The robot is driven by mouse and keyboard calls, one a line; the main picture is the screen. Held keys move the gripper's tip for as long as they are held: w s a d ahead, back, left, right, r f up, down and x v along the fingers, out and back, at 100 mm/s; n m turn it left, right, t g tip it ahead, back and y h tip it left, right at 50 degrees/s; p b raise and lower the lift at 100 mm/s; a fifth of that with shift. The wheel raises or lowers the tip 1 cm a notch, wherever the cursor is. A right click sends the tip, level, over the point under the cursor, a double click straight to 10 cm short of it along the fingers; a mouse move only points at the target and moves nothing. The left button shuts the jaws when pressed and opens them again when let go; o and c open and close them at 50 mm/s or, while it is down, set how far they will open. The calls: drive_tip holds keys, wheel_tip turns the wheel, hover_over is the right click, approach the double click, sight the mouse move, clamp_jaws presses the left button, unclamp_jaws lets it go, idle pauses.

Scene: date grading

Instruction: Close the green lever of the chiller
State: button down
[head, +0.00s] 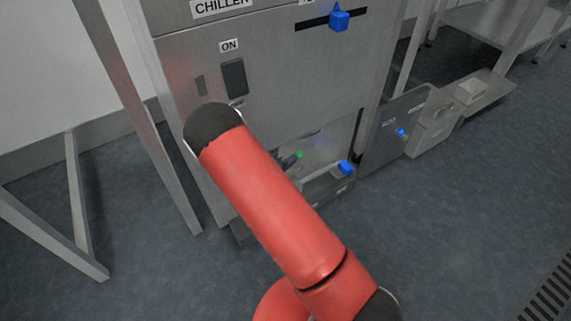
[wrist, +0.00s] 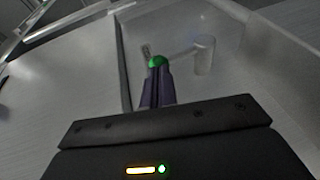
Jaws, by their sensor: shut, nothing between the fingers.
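The chiller (head: 285,75) is the grey metal cabinet with a "CHILLER" label. The green lever's tip (head: 299,154) shows low on its front, just past my red arm. In the wrist view the green tip (wrist: 156,61) lies directly beyond my fingertips, with a grey bar running right from it to a short round post (wrist: 204,54). My gripper (wrist: 157,80) is shut and empty, its dark fingers pointing at the green tip and covering part of it. I cannot tell whether they touch it. In the head view my arm hides most of my gripper (head: 290,161).
Blue knobs sit at the chiller's upper slot (head: 339,20) and low on its right (head: 346,167). Another blue knob (head: 401,132) is on a panel further right. A metal frame leg (head: 150,130) stands at left. The floor (head: 440,240) at right is clear.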

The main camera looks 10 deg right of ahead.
drive_tip(key=w+d+m+g+y+b, duration=0.2)
drive_tip(key=d+g+y, duration=0.2)
drive_tip(key=d+y, duration=0.3)
drive_tip(key=shift+w+d+r+y, duration=0.2)
drive_tip(key=shift+r+y, duration=0.2)
drive_tip(key=shift+y, duration=0.5)
drive_tip(key=p+v, duration=0.3)
drive_tip(key=v, duration=1.1)
drive_tip(key=shift+a, duration=0.25)
drive_tip(key=shift+w+r, duration=0.1)
drive_tip(key=shift+w, duration=0.1)
